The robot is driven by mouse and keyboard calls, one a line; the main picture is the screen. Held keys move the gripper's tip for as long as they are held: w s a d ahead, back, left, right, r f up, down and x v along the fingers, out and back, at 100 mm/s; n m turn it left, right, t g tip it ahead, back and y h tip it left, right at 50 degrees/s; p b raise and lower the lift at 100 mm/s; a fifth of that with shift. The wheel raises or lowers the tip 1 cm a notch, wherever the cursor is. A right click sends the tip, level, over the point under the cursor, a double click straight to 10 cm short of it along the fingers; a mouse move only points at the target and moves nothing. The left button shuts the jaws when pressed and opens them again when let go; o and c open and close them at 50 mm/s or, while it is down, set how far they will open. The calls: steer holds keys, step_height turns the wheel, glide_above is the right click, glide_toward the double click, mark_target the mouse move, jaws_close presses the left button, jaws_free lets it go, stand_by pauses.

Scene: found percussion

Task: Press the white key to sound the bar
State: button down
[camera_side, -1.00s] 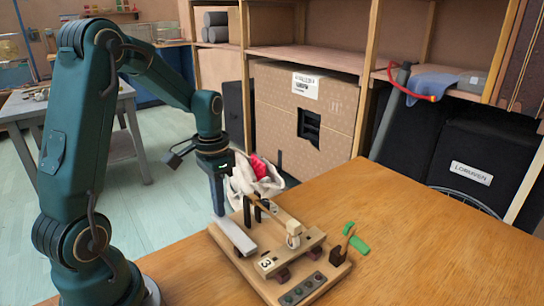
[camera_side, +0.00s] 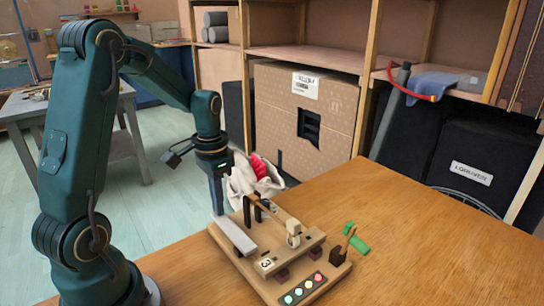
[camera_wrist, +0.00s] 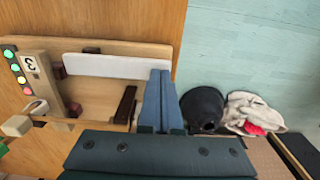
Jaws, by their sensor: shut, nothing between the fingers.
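The white key (camera_side: 236,236) lies along the left side of a wooden instrument base (camera_side: 258,284). In the wrist view the white key (camera_wrist: 112,66) is a long pale strip. My gripper (camera_side: 218,212) points down at the key's far end; its fingers are shut with nothing between them. In the wrist view the fingertips (camera_wrist: 161,76) are at that end; whether they touch it I cannot tell. The light wooden bar (camera_side: 300,250) is beside the key, with a number 3 tag (camera_side: 266,264). A pale hammer head (camera_side: 293,228) on a thin stick stands over the bar.
Several lit green and pink lamps (camera_side: 298,292) sit on the base's front edge. A green-headed piece (camera_side: 356,243) stands at its right. A white bag with red cloth (camera_side: 258,172) is behind. The wooden table (camera_side: 400,250) is clear to the right.

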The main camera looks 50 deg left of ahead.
steer(key=shift+r, duration=0.2)
step_height(320, 180, up, 14)
stand_by(0.8)
steer(key=shift+d, duration=0.1)
stand_by(0.5)
step_height(320, 180, up, 2)
steer(key=r+m+t, duration=0.1)
steer(key=m, duration=0.1)
glide_above(225, 229)
steer(key=s+d+f+n+t, duration=0.2)
steer(key=s+d+f+t, duration=0.2)
steer(key=s+d+f, duration=0.3)
steer(key=shift+d+t, duration=0.3)
steer(key=shift+d, duration=0.65)
